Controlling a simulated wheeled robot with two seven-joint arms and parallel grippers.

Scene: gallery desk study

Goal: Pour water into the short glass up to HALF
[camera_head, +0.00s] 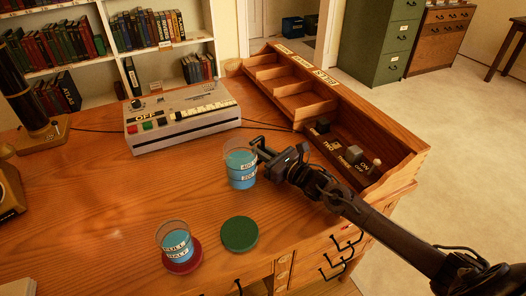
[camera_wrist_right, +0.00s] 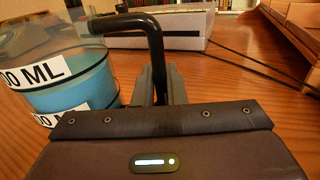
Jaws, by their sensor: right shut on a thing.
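A clear jug (camera_head: 240,178) with blue water and millilitre labels is upright above the middle of the desk; I cannot tell if its base touches the wood. My right gripper (camera_head: 262,150) is shut on the jug's black handle, on the jug's right side. In the right wrist view the handle (camera_wrist_right: 155,45) runs down between the fingers (camera_wrist_right: 160,85), with the jug (camera_wrist_right: 75,85) at left. The short glass (camera_head: 175,247), with FULL and HALF labels, stands on a red coaster (camera_head: 184,268) at front left. Blue shows in it behind the labels. My left gripper is not in view.
A green coaster (camera_head: 240,234) lies empty, right of the glass. A grey device (camera_head: 184,120) with buttons stands behind the jug. A wooden compartment tray (camera_head: 345,112) runs along the right side. A dark instrument (camera_head: 35,105) stands at far left. Desk left of the jug is clear.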

